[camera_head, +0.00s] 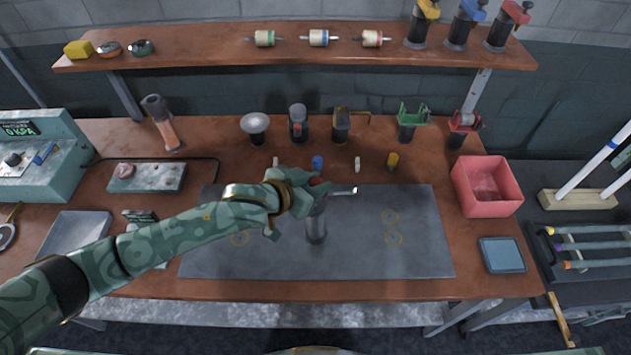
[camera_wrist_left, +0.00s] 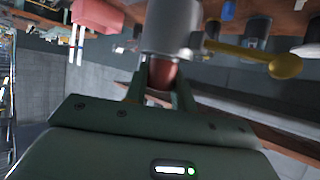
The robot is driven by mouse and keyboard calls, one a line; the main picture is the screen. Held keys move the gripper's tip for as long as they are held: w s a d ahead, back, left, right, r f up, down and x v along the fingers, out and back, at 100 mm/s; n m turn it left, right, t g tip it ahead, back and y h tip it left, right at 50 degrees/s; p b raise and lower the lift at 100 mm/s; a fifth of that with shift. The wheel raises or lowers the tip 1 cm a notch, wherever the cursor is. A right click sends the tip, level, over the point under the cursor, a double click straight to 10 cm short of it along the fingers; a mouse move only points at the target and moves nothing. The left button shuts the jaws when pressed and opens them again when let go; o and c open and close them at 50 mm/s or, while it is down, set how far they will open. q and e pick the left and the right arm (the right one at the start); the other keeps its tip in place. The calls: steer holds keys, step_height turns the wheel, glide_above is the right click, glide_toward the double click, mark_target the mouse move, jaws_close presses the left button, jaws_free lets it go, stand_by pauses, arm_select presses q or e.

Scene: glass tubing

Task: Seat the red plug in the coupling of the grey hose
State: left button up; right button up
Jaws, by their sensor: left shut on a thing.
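My left gripper (camera_head: 312,184) is shut on the red plug (camera_head: 319,181), of which only a little shows in the head view. In the left wrist view the red plug (camera_wrist_left: 165,76) sits between the fingers, its far end up against a grey metal cylinder (camera_wrist_left: 172,28). This looks like the coupling (camera_head: 316,228), which stands upright on the dark mat under my gripper. A lever with a brass knob (camera_wrist_left: 284,66) sticks out from its side. I cannot tell how deep the plug sits. No grey hose is clearly seen running to the coupling. My right gripper is out of view.
The mat right of the coupling is clear.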

arm_select(q)
steer(key=shift+f, duration=0.1)
steer(key=o, duration=1)
steer(key=shift+r, duration=0.2)
steer(key=p+v, duration=0.1)
steer(key=v, duration=1.1)
steer(key=shift+f, duration=0.15)
